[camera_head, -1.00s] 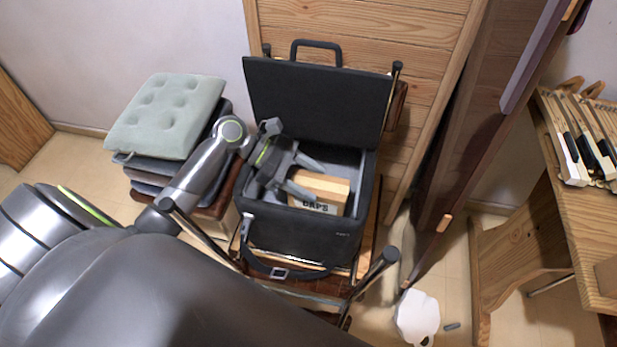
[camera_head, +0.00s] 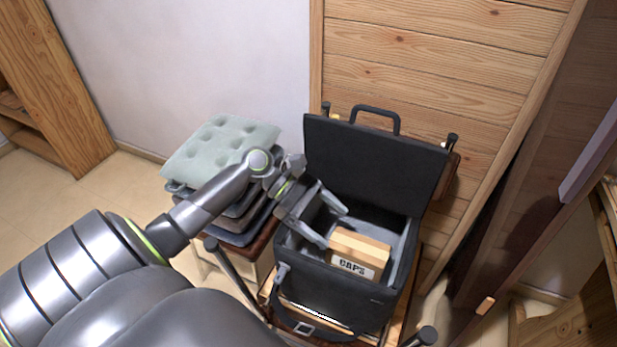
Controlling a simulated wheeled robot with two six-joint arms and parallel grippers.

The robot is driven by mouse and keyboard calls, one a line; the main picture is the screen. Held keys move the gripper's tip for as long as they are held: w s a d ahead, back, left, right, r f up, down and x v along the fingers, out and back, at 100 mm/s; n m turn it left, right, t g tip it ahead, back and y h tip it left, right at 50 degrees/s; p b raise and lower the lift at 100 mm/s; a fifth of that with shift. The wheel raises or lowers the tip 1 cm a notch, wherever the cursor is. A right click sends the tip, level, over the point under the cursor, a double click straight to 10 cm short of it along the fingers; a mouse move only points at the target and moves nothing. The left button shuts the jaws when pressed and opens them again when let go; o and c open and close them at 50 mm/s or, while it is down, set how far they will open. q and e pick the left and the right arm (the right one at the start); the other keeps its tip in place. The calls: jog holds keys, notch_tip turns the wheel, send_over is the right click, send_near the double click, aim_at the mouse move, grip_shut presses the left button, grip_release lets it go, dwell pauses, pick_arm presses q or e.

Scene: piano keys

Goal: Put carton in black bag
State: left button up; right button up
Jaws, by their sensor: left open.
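The black bag (camera_head: 335,291) stands open on a wooden seat, its lid (camera_head: 372,165) raised at the back with a handle on top. The carton (camera_head: 358,254), light brown with a white label of dark letters, sits inside the bag's grey-lined compartment, towards the front. My left gripper (camera_head: 336,225) is open over the left part of the bag. Its fingers are parted to the left of the carton and hold nothing. Whether a finger touches the carton, I cannot tell. My right gripper is not in view.
A stack of cushions with a pale green tufted one (camera_head: 220,150) on top stands left of the bag. A wood-panelled wall (camera_head: 430,70) is behind the bag. A dark upright panel (camera_head: 535,170) stands at right. Floor at left is clear.

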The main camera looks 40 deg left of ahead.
pick_arm(q)
jog(key=shift+v, duration=2.85)
